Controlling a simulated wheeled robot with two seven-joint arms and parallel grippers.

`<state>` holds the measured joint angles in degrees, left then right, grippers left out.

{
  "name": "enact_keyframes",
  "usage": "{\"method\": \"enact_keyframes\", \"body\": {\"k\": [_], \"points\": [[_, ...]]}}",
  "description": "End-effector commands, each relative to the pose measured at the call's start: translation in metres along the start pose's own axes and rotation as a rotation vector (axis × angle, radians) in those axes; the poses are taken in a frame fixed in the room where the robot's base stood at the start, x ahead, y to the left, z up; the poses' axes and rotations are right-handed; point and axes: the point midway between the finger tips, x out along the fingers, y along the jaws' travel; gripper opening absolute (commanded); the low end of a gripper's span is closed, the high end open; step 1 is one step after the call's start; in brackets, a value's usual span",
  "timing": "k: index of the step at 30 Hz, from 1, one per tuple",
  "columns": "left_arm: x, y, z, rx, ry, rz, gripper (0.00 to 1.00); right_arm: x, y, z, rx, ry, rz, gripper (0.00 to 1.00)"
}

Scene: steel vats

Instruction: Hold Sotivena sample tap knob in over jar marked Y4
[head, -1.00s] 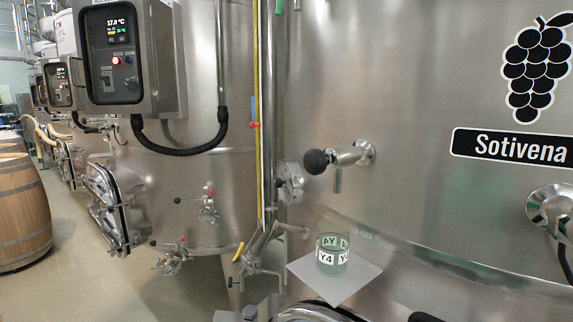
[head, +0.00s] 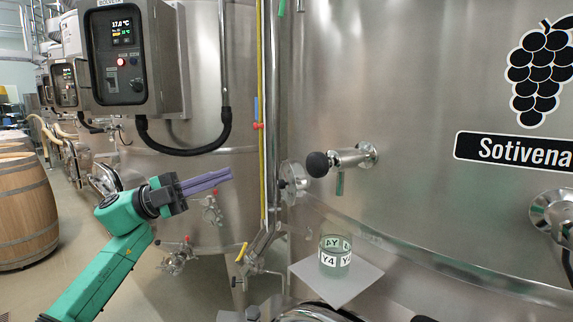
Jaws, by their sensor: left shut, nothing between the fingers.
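The Sotivena vat carries a sample tap (head: 352,158) with a round black knob (head: 318,164) on its left end. A short spout points down from the tap. The glass jar marked Y4 (head: 334,262) stands upright on a small square shelf (head: 352,288) below the tap. It looks partly filled with pale greenish liquid. My left gripper (head: 228,174) is shut and empty, its purple fingers pointing right, apart from the knob and to its left. My right gripper is not in view.
The Sotivena label (head: 520,149) is on the vat to the right. A control box (head: 120,55) hangs at upper left. Vertical pipes (head: 270,120) and a round fitting (head: 293,181) lie between my left gripper and the tap. A barrel (head: 25,210) stands far left.

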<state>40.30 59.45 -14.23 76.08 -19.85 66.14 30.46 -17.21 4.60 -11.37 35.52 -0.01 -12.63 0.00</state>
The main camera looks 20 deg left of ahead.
Motion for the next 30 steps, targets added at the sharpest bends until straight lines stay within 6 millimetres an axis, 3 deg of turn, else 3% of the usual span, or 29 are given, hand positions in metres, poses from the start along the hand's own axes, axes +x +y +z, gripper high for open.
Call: {"method": "enact_keyframes", "body": {"k": [1,3,6,19,30], "points": [[0.006,-0.016,-0.042,0.079,0.074,0.093,0.00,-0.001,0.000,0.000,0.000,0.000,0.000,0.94],[0.009,-0.022,-0.090,0.156,0.155,0.220,0.00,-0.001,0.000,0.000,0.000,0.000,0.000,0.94],[0.006,-0.021,-0.125,0.210,0.207,0.336,0.00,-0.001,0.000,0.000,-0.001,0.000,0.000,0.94],[0.012,-0.018,-0.133,0.216,0.219,0.358,0.00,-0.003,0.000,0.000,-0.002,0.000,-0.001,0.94],[0.081,0.006,-0.147,0.215,0.222,0.355,0.00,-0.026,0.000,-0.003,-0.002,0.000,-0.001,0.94]]}}
